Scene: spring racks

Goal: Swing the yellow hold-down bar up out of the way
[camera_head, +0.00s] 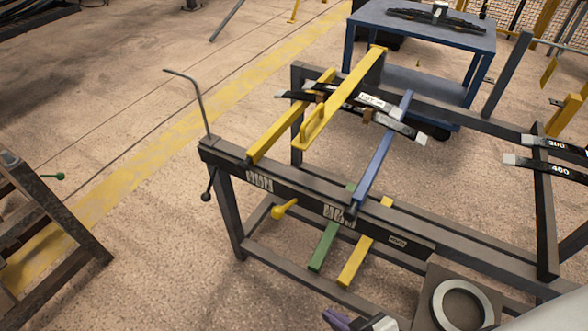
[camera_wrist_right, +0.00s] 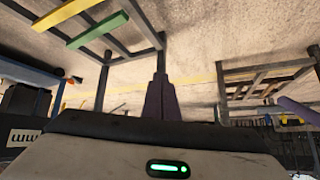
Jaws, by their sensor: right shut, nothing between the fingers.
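The yellow hold-down bar (camera_head: 345,92), with a small loop handle at its near end, lies across the top of the dark rack (camera_head: 290,183). It spans over dark leaf springs (camera_head: 375,103) with pale end labels. My right gripper (camera_head: 338,320) is at the bottom edge of the head view, in front of the rack and well apart from the bar. Its purple fingers (camera_wrist_right: 161,98) are together and empty in the right wrist view.
Another yellow bar (camera_head: 285,122) and a blue bar (camera_head: 385,150) also cross the rack. Green (camera_head: 322,246) and yellow (camera_head: 364,243) bars sit lower. A bent rod (camera_head: 196,95) rises at the left corner. A blue table (camera_head: 420,38) stands behind. Floor left of the rack is open.

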